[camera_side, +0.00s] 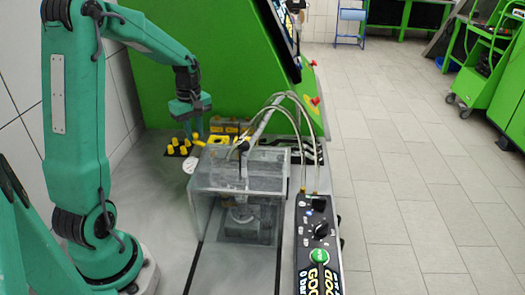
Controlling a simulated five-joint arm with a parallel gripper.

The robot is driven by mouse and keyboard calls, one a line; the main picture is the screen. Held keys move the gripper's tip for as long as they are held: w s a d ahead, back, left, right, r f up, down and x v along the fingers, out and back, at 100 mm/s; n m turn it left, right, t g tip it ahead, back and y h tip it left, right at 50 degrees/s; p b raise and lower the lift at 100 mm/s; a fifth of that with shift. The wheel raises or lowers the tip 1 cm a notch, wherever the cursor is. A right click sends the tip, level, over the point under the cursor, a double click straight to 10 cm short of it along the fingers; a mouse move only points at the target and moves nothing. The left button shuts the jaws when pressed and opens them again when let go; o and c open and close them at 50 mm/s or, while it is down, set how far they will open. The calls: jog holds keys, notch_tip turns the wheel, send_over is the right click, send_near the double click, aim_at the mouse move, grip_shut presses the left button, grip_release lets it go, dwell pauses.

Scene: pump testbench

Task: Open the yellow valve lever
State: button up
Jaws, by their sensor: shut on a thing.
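My gripper (193,132) points down at the back left of the bench, behind the clear tank. Its fingers are shut on a small yellow piece (199,143), which I take to be the yellow valve lever. The fingers hide part of it, and it is too small to tell its exact angle. A round white gauge (189,165) sits just below and in front of it.
Several yellow knobs (175,147) stand on a dark base left of my gripper. A yellow block (217,140) lies right of it. The clear tank (205,215) with hoses (285,97) stands in front. A black control panel (318,245) is at right.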

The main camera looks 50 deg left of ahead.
jog(key=shift+s+d, duration=0.1)
jog(key=shift+s, duration=0.3)
jog(key=shift+s+d, duration=0.45)
jog(key=shift+s, duration=0.3)
jog(key=o, duration=1.3)
jog(key=shift+r, duration=0.1)
jog(key=shift+r, duration=2.9)
